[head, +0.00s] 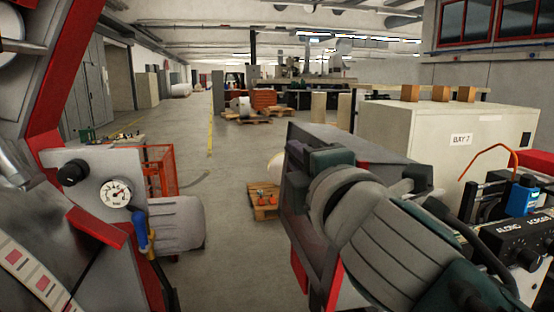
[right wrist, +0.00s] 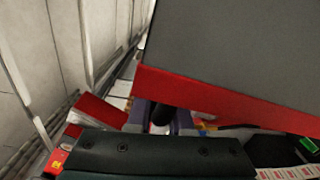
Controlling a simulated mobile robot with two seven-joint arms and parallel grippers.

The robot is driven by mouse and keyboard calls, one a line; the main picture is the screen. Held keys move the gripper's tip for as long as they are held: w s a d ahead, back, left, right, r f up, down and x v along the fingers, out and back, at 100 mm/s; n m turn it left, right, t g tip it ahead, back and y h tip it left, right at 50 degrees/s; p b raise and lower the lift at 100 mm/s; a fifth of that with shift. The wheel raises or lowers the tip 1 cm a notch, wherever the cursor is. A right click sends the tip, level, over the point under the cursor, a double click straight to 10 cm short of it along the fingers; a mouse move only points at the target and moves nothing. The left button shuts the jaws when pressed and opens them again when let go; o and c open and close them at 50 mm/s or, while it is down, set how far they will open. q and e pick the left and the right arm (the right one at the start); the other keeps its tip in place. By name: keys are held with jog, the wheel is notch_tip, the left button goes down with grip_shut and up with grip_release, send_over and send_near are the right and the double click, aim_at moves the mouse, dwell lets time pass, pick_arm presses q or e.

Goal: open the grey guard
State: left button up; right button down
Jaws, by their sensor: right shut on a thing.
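The grey guard (head: 352,143) is a grey panel with red edging, right of centre in the head view. It fills much of the upper right of the right wrist view (right wrist: 235,55), with its red edge slanting across. My right arm reaches up to it from the lower right, and my wrist hides part of it in the head view. My right gripper (right wrist: 163,117) is shut on a short black handle (right wrist: 161,112) at the guard's red edge. The handle is mostly hidden between the fingers. I cannot tell how far open the guard stands. My left gripper is out of view.
A red and grey machine frame with a pressure gauge (head: 115,194) stands close on the left. A pale cabinet marked BAY 7 (head: 440,130) is behind my right arm. A black control box (head: 520,238) is at the lower right. Open floor (head: 225,210) lies in the middle.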

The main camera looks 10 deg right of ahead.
jog(key=shift+a+f+n+b, duration=0.4)
jog(key=shift+a+n, duration=0.05)
jog(key=shift+a, duration=0.4)
jog(key=shift+a+f+n+b, duration=0.35)
jog(key=shift+a+f+n, duration=0.1)
jog(key=shift+a, duration=0.35)
jog(key=c, duration=0.8)
grip_release()
jog(key=shift+c, duration=0.2)
jog(key=shift+s+d+f, duration=0.1)
jog(key=shift+s, duration=0.05)
jog(key=s+b, duration=0.2)
jog(key=s, duration=0.7)
jog(key=shift+s, duration=0.5)
